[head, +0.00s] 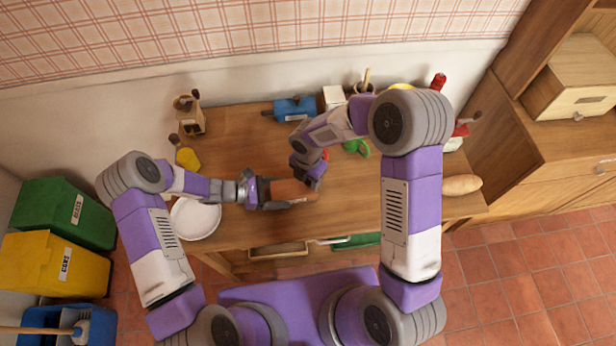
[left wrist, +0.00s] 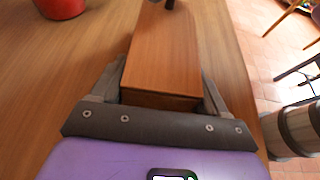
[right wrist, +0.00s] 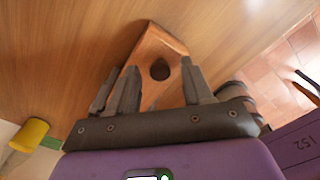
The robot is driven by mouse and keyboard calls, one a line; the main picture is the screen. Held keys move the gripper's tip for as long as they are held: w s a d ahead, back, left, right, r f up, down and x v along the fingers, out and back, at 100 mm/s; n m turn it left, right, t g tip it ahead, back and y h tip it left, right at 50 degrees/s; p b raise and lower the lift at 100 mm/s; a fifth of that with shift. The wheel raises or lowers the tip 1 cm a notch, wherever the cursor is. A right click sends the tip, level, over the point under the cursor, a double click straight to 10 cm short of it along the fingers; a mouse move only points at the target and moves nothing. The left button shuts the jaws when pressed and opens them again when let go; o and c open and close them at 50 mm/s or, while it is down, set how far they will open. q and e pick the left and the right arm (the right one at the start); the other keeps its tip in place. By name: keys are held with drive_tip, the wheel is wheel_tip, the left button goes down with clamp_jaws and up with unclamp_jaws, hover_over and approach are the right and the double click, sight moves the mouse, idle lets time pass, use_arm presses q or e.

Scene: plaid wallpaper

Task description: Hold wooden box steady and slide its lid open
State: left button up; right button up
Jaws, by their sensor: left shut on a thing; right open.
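The wooden box (head: 293,191) lies on the wooden table in front of me, its orange-brown lid facing up. My left gripper (head: 262,192) is shut on the box from its left end, one finger along each side; the left wrist view shows the box (left wrist: 165,55) between those fingers (left wrist: 163,85). My right gripper (head: 313,180) is over the box's right end. In the right wrist view it is open (right wrist: 155,80), with the lid (right wrist: 150,45) and its dark round knob (right wrist: 160,69) between or just beyond the fingers. I cannot tell whether they touch.
A white plate (head: 195,219) lies left of the box near the table's front edge. A blue object (head: 294,109), a white box (head: 333,97) and a green object (head: 356,147) stand behind it. A bread loaf (head: 461,185) is at the right end. A red pot (left wrist: 60,8) shows in the left wrist view.

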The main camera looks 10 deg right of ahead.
clamp_jaws()
drive_tip(key=d, duration=0.8)
unclamp_jaws()
drive_tip(key=shift+r, duration=0.1)
wheel_tip(320, 180, up, 12)
idle(0.6)
